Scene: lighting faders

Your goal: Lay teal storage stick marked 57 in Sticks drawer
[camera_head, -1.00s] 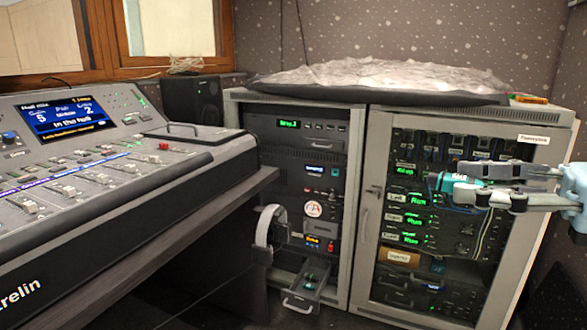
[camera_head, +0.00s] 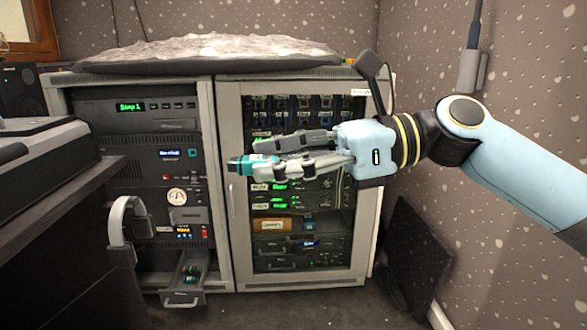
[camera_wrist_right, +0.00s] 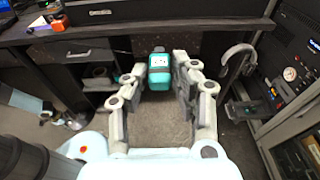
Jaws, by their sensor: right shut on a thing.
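My right gripper (camera_head: 262,166) is shut on a teal storage stick (camera_head: 240,166) with a dark end, held level in the air in front of the glass-door rack. In the right wrist view the stick (camera_wrist_right: 159,78) sits between the fingertips (camera_wrist_right: 160,68); its marking is not readable. The open drawer (camera_head: 184,298) is low in the left rack, below and left of the gripper, with small green-and-dark items inside. Its label is not readable. My left gripper is not seen.
Headphones (camera_head: 128,222) hang at the desk side (camera_head: 70,235), close left of the drawer. The glass-door rack (camera_head: 232,190) stands right of it. A dark panel (camera_head: 415,255) leans by the right wall. The air above the drawer looks clear.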

